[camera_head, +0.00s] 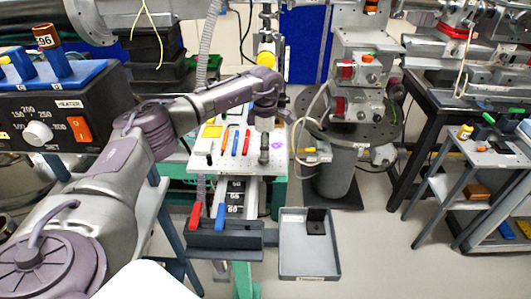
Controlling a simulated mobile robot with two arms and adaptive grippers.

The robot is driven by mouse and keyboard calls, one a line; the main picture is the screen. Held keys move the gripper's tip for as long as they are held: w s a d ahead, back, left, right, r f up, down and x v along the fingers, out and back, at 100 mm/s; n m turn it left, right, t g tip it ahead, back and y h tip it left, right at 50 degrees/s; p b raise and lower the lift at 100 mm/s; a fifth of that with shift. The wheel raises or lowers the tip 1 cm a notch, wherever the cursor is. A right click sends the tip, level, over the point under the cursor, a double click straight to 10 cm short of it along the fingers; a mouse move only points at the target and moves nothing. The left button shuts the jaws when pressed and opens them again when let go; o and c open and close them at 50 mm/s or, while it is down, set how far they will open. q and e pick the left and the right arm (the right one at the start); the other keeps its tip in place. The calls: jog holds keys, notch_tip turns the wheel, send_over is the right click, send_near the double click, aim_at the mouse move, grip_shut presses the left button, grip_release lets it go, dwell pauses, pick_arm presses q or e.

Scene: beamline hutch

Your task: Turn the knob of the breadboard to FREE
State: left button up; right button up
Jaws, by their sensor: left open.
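The breadboard (205,160) appears as a pale panel on a green-legged stand in the middle of the view, with coloured tools lying on it. My left arm reaches over it from the left, and my left gripper (264,149) points down above its right part. The gripper is small here, and its open fingers are hard to tell from a dark upright piece below the wrist. I cannot make out a knob of the breadboard or a FREE marking; the wrist and gripper cover part of the board. My right gripper is out of view.
A heater box (100,95) with a white dial and an orange switch stands at the left, close to my arm. A grey tray (309,263) holds a dark block in front. A round-based metal column (345,165) stands right of the board. Floor is clear at lower right.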

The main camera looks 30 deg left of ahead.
pick_arm(q)
notch_tip(320, 180, down, 2)
jog(key=shift+s+f, duration=0.1)
jog(key=shift+f, duration=0.8)
jog(key=shift+c, duration=0.7)
jog(key=c, duration=1)
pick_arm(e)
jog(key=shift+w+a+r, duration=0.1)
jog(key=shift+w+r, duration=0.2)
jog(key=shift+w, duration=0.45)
